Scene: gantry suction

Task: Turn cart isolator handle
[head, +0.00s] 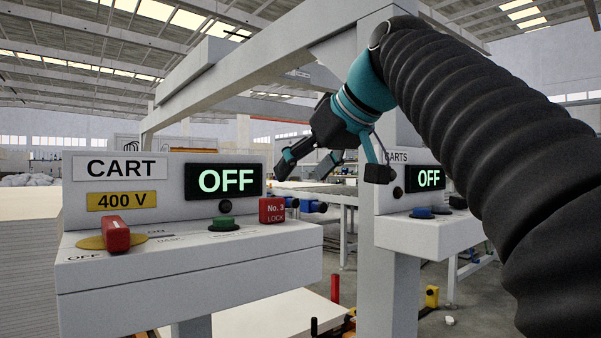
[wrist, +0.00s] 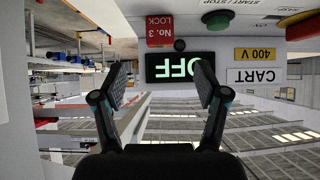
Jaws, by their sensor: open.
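The red isolator handle (head: 116,234) sits on a yellow disc (head: 92,242) at the left of the CART panel's sloping top. An OFF label lies at its lower left and an ON label to its right. The CART display (head: 223,181) reads OFF. My gripper (head: 332,170) is open and empty, up and right of the handle and well apart from it. In the wrist view the panel is upside down, with the display (wrist: 180,67) beyond my open fingers (wrist: 162,84). Part of the red handle (wrist: 300,24) shows at that view's top right edge.
A green button (head: 222,222) and a red No. 3 LOCK block (head: 272,210) stand right of the handle. A second panel, CARTS (head: 425,178), stands at the right with a blue button (head: 422,212).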

